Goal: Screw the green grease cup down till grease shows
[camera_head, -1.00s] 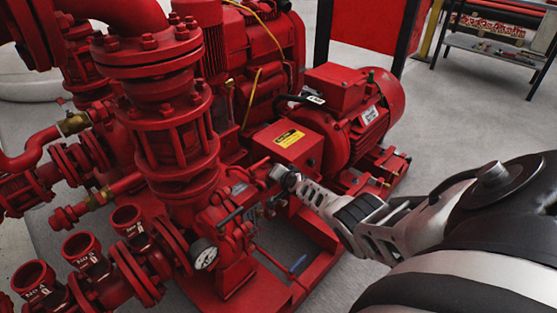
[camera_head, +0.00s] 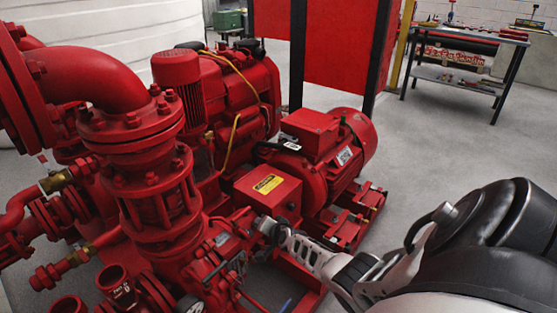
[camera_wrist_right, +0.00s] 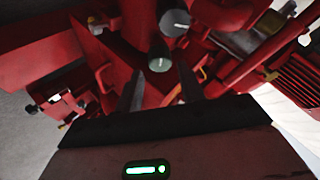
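My right gripper (camera_head: 268,228) reaches in from the right to the front of the red pump, beside the pump's shaft area. In the right wrist view its two dark fingers (camera_wrist_right: 160,80) stand apart, with red metal showing between them. A grey round-ended part (camera_wrist_right: 160,63) with a pale mark lies just beyond the fingertips, roughly in line with the gap. A second, similar grey part (camera_wrist_right: 175,22) is further off. Whether the fingers touch anything is unclear. My left gripper is not in view.
The red motor (camera_head: 335,150) and a red box with a yellow label (camera_head: 267,185) stand behind my right gripper. A large vertical red pipe (camera_head: 158,190) rises to its left. Open floor (camera_head: 450,150) lies right, with a workbench (camera_head: 465,65) at the back.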

